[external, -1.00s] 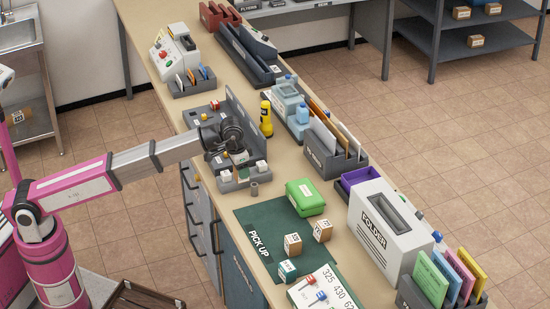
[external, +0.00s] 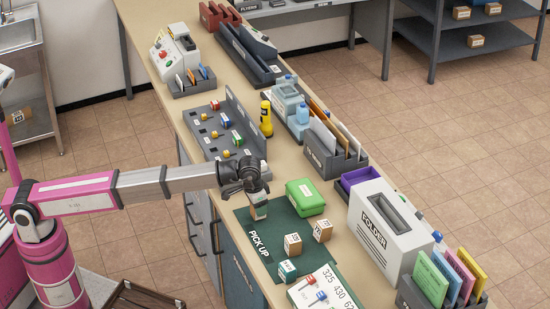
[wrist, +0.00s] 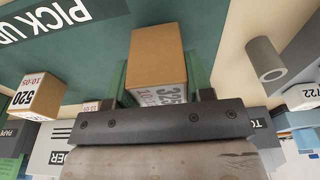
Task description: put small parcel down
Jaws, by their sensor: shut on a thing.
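A small brown parcel (external: 258,209) with a label reading 325 is between the fingers of my gripper (external: 250,191). In the wrist view the parcel (wrist: 157,58) sits upright in the grip, its label facing the palm. My gripper (wrist: 155,98) is shut on it. The parcel is over the upper left part of the green PICK UP mat (external: 252,226). Whether its bottom touches the mat I cannot tell.
A green box (external: 305,197) stands just right of my gripper. A grey peg board (external: 215,125) is behind. A grey tube (wrist: 265,60) shows in the wrist view.

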